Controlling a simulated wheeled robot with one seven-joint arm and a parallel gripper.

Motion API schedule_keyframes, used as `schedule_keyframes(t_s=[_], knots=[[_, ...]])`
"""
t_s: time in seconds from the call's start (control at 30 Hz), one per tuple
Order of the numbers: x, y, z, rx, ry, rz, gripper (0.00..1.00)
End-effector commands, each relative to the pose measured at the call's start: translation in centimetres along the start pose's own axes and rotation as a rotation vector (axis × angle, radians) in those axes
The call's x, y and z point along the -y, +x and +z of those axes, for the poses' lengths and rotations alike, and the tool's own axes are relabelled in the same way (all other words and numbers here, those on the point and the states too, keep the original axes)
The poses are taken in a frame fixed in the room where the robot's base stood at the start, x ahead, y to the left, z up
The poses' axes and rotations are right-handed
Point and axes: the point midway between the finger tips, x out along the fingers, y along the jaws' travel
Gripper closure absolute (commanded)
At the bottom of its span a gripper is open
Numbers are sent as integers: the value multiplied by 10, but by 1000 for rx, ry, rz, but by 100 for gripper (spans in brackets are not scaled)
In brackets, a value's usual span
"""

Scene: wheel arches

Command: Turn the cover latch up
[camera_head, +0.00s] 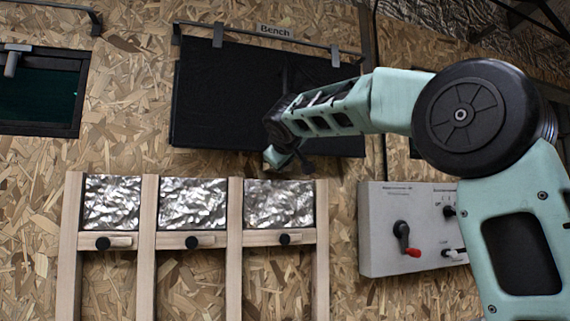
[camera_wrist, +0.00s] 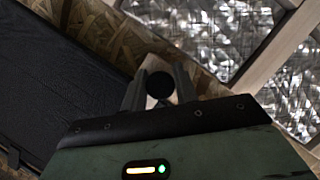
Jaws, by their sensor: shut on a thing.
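My gripper (camera_head: 301,166) is at the lower edge of the black Bench panel, just above the right foil bay in the head view. In the wrist view its two dark fingers (camera_wrist: 159,88) are shut on a round black knob (camera_wrist: 158,86). Pale wood shows just behind this knob. In the head view the held knob is too small and dark to tell from the fingers. Which way the latch points is hidden by the hand.
A wooden frame with foil panels (camera_head: 193,203) stands below, with black knobs (camera_head: 191,242) on wooden bars. The Bench panel (camera_head: 225,100) hangs above. A dark window (camera_head: 40,95) is at left.

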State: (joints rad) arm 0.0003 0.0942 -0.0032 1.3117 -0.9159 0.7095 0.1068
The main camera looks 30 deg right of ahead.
Motion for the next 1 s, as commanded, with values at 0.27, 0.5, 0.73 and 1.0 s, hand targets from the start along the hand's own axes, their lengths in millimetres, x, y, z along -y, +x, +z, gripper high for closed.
schedule_keyframes(t_s=[0.27, 0.5, 0.73, 1.0], knots=[[0, 0, 0, 1, -1, 1, 54], [0, 0, 0, 0, 0, 0, 51], [0, -14, 0, -4, 2, 0, 51], [1, -71, 1, -5, 2, 0, 51]])
